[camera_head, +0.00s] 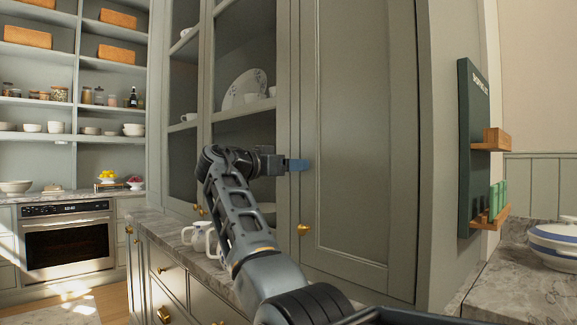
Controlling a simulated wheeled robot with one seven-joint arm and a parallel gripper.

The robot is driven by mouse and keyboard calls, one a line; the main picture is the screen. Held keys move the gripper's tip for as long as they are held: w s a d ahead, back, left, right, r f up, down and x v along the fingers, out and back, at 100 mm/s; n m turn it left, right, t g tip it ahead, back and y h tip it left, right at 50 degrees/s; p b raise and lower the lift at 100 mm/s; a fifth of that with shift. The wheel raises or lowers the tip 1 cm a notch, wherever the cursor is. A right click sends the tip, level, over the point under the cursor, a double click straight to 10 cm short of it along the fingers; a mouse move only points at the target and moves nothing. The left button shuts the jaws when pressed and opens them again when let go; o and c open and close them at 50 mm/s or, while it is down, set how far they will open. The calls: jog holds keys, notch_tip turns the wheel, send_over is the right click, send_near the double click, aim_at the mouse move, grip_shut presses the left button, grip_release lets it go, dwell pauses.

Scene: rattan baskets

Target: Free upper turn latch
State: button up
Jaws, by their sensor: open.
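A tall grey-green cabinet door (355,110) with a recessed panel stands in the middle right and looks closed. A small brass latch or knob (303,229) sits low on its left edge. Another brass fitting (201,210) is on the glass-fronted cabinet to the left, partly behind my arm. I cannot tell for sure which fitting is the upper turn latch. My gripper (297,165), with blue fingers, is by the door's left edge, above the brass latch and apart from it in the picture. It is open with nothing visible in it. The gap between its fingers is not clear.
A marble counter (165,235) with white jugs (198,237) runs below the glass cabinet. A dark green board (472,150) with wooden ledges hangs at right, above another counter (520,290) with a striped bowl (555,240). An oven (68,248) stands far left.

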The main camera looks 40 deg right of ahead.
jog(key=c, duration=1.1)
jog(key=shift+o, duration=0.2)
jog(key=shift+r+n+p, duration=0.15)
jog(key=shift+n+p, duration=0.15)
jog(key=shift+p, duration=0.1)
jog(key=shift+w+r+n+p, duration=0.1)
jog(key=shift+w+n+p, duration=0.15)
jog(key=shift+n+p, duration=2.55)
jog(key=shift+w+r+n+p, duration=0.1)
jog(key=shift+w+n+p, duration=0.2)
jog(key=shift+n+p, duration=2.45)
jog(key=shift+w+r+n+p, duration=0.1)
jog(key=shift+w+n+p, duration=0.15)
jog(key=shift+n+p, duration=2.55)
jog(key=shift+a+n, duration=0.1)
jog(key=shift+n, duration=0.35)
